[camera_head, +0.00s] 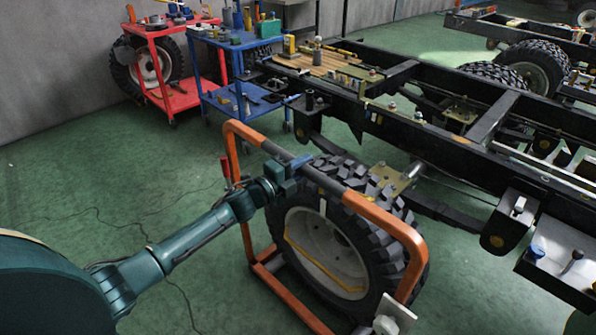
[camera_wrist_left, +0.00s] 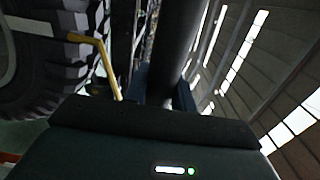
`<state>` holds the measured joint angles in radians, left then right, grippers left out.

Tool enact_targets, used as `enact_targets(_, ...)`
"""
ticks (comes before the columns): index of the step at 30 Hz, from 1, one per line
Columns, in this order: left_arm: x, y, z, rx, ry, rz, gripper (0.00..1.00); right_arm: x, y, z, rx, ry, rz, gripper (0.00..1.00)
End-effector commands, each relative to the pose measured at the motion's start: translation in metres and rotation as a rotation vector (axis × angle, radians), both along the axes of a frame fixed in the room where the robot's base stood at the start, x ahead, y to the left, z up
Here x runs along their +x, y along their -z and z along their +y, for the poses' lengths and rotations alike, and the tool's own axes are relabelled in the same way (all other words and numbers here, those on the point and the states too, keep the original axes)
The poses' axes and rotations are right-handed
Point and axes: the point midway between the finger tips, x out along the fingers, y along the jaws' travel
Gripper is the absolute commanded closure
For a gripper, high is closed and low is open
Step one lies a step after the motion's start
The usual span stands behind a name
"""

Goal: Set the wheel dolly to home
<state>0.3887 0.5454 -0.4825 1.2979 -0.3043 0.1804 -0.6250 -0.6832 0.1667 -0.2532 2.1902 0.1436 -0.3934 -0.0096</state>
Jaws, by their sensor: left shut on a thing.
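The wheel dolly (camera_head: 385,224) is an orange tube frame with a dark grip section on its top bar. It stands upright on the green floor and carries a large knobby tyre (camera_head: 385,190) with a pale rim. My left gripper (camera_head: 288,166) is shut on the dolly's top bar, at the dark section near its left end. In the left wrist view the dark bar (camera_wrist_left: 178,50) runs up from between the blue fingers, and the tyre (camera_wrist_left: 40,65) fills the upper left. My right gripper is not in view.
A black chassis frame (camera_head: 440,130) stands just behind and right of the dolly. Blue (camera_head: 215,105) and red (camera_head: 175,98) carts holding tools stand at the back left, near the wall. Open floor (camera_head: 80,190) with thin cables lies left of the dolly.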

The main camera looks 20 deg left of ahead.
Motion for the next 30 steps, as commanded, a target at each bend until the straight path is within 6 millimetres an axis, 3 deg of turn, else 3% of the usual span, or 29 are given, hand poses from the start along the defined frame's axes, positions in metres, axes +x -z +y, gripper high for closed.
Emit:
enact_targets(11, 0.0006, 0.0003, -0.0016, -0.001, 0.002, 0.000, 1.00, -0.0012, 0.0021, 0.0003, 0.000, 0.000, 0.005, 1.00)
enact_targets(12, 0.0006, 0.0003, -0.0016, -0.001, 0.002, 0.000, 0.71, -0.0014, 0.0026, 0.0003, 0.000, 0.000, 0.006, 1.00)
enact_targets(18, 0.0007, 0.0002, -0.0010, 0.000, 0.001, 0.000, 0.55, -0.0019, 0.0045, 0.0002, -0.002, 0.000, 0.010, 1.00)
enact_targets(30, -0.0079, 0.0012, 0.0033, 0.000, 0.000, 0.002, 0.53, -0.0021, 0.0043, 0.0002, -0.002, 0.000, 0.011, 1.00)
